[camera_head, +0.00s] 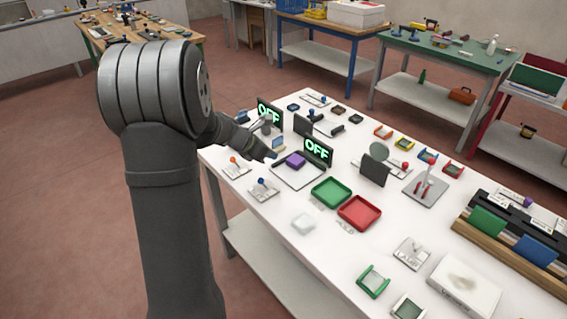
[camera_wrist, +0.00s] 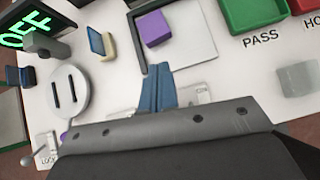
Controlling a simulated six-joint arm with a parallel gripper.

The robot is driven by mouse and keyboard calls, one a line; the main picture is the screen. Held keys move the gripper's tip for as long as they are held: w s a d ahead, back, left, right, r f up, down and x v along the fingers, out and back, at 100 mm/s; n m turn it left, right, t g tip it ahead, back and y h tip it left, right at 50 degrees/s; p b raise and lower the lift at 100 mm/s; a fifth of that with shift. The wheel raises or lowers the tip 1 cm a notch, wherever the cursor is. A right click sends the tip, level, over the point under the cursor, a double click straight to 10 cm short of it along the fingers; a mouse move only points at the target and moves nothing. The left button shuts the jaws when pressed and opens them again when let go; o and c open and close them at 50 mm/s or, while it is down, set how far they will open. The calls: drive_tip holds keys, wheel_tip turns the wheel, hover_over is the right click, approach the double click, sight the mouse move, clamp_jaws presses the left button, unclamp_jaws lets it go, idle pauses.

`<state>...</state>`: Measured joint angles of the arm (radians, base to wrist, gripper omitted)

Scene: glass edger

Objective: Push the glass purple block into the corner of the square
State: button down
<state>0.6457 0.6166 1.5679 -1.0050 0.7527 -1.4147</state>
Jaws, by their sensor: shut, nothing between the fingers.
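The purple block (camera_head: 296,160) sits on a white square plate (camera_head: 290,178) with a dark edge strip along its sides. In the wrist view the purple block (camera_wrist: 154,28) is near the upper left of the white plate (camera_wrist: 196,40), close to the dark strip (camera_wrist: 140,50). My gripper (camera_wrist: 158,70) is shut and empty. Its blue-grey fingertips are near the lower left corner of the plate, below the block in the picture and apart from it. In the head view my gripper (camera_head: 268,153) is just left of the block.
A green PASS tray (camera_head: 331,192) and a red tray (camera_head: 360,212) stand right of the plate. OFF displays (camera_head: 318,150) stand behind it. A lever switch (camera_head: 263,188) is in front. A small blue and beige item (camera_wrist: 100,42) lies left of the plate.

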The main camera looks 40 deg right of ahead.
sight(293, 160)
drive_tip(key=shift+n, duration=0.6)
drive_tip(key=x, duration=0.9)
drive_tip(key=shift+w+a+f, duration=0.2)
drive_tip(key=shift+a+f, duration=0.1)
drive_tip(key=shift+d+r, duration=0.1)
drive_tip(key=shift+d, duration=1.3)
drive_tip(key=v, duration=1)
drive_tip(key=shift+a, duration=0.25)
drive_tip(key=shift+s+d, duration=0.1)
